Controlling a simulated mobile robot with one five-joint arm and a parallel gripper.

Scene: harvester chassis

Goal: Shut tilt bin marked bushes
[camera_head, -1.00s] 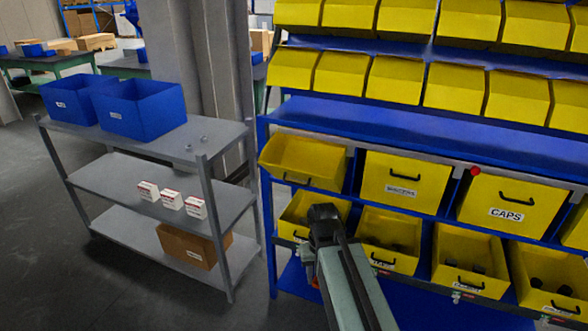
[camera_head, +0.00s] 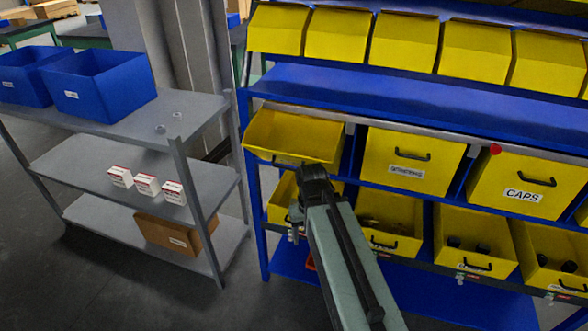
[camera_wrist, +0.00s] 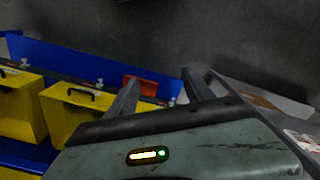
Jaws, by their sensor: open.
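A blue rack (camera_head: 400,90) holds yellow tilt bins in the head view. The upper-left tilt bin (camera_head: 300,130) is tipped open, its front label mostly hidden by my arm. Beside it, a bin with a hard-to-read label (camera_head: 408,150) and the CAPS bin (camera_head: 522,180) look shut. The lower row is tipped open; its labels are too small to read, so I cannot tell which bin says bushes. My gripper (camera_head: 297,215) is in front of the lower-left bin (camera_head: 281,198), below the upper-left one. In the wrist view, my open, empty gripper (camera_wrist: 160,78) points past yellow bins (camera_wrist: 78,108).
A grey shelf cart (camera_head: 125,140) stands left of the rack with blue bins (camera_head: 105,95), small white-red boxes (camera_head: 145,185) and a cardboard box (camera_head: 170,235). A narrow gap separates cart and rack. Grey floor (camera_head: 100,290) is free in front of the cart.

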